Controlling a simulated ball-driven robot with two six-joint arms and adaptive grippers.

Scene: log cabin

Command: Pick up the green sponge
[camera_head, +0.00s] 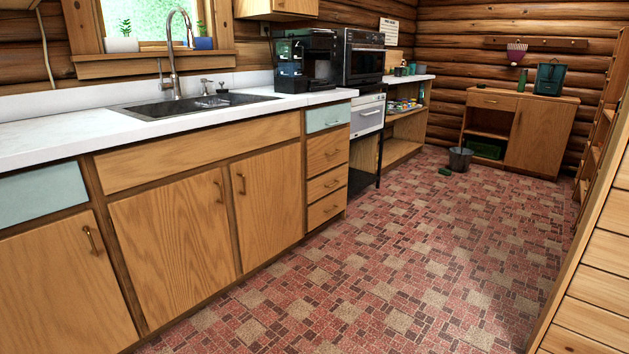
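A small dark green block (445,171), which looks like the green sponge, lies on the tiled floor at the far end of the room. It is just left of and in front of a grey bucket (460,159), close to it. It is small in the view, so its texture cannot be made out. Neither of my grippers shows in the view.
A long counter (60,133) with a sink (190,105) runs along the left. An oven (367,113) and an open shelf (403,148) follow. A wooden cabinet (540,135) stands at the back right. A wooden panel (595,290) borders the right. The floor (400,255) between is clear.

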